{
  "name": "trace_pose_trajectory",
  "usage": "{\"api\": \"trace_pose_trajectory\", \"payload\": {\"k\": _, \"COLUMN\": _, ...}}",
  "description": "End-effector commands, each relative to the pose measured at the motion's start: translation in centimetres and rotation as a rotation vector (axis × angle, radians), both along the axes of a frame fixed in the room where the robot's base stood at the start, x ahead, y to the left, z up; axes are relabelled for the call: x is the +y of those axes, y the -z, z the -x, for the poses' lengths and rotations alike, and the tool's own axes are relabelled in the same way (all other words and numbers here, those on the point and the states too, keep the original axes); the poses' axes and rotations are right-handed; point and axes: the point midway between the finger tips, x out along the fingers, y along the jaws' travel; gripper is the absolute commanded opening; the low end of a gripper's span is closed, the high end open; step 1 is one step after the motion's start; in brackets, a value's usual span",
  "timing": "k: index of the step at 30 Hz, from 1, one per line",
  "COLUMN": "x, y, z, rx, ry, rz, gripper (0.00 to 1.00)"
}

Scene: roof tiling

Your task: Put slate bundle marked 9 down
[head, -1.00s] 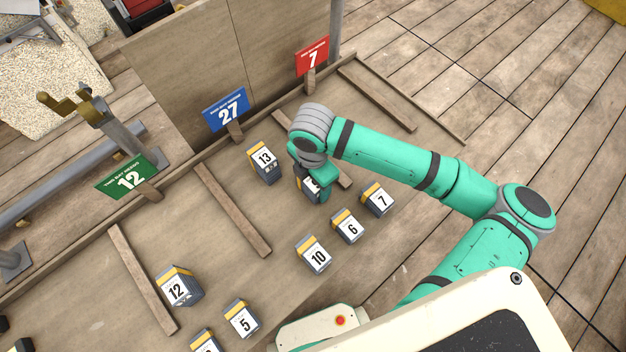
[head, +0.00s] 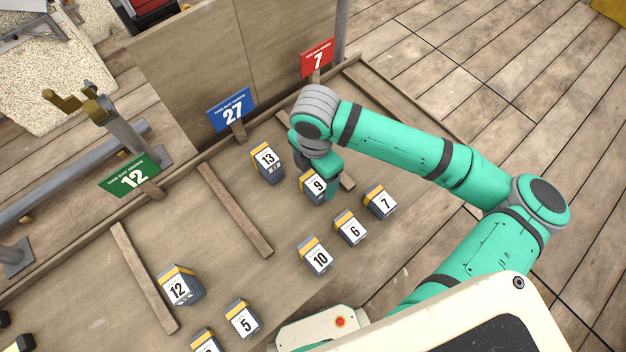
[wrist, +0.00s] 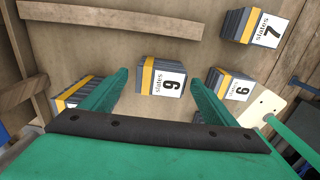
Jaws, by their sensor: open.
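In the wrist view the bundle marked 9 (wrist: 162,78) lies between the two fingers, with a visible gap on each side. My gripper (wrist: 157,80) is open and holds nothing. The bundle's far side is partly hidden in the head view.
Bundle 13 (head: 266,162) stands to the left of bundle 9. Bundles 10 (head: 317,256), 6 (head: 350,229) and 7 (head: 380,202) are in front and to the right. A wooden strip (head: 236,210) edges the bay.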

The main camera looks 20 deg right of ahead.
Motion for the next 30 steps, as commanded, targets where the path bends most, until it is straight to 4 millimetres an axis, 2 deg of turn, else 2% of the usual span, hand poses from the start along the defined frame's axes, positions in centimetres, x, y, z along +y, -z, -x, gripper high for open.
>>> {"api": "trace_pose_trajectory", "payload": {"k": 1, "x": 0.0, "y": -1.2, "z": 0.0, "rx": -0.002, "ry": -0.003, "rz": 0.003, "gripper": 0.81}}
{"api": "trace_pose_trajectory", "payload": {"k": 6, "x": 0.2, "y": -4.3, "z": -0.1, "rx": -0.002, "ry": -0.006, "rz": 0.003, "gripper": 0.81}}
{"api": "trace_pose_trajectory", "payload": {"k": 12, "x": 0.3, "y": -6.6, "z": -0.1, "rx": 0.000, "ry": -0.008, "rz": 0.001, "gripper": 0.81}}
{"api": "trace_pose_trajectory", "payload": {"k": 17, "x": 0.3, "y": -7.2, "z": -0.1, "rx": 0.000, "ry": -0.008, "rz": 0.001, "gripper": 0.81}}
{"api": "trace_pose_trajectory", "payload": {"k": 30, "x": 0.3, "y": -7.2, "z": 0.0, "rx": 0.001, "ry": -0.006, "rz": 0.000, "gripper": 0.81}}
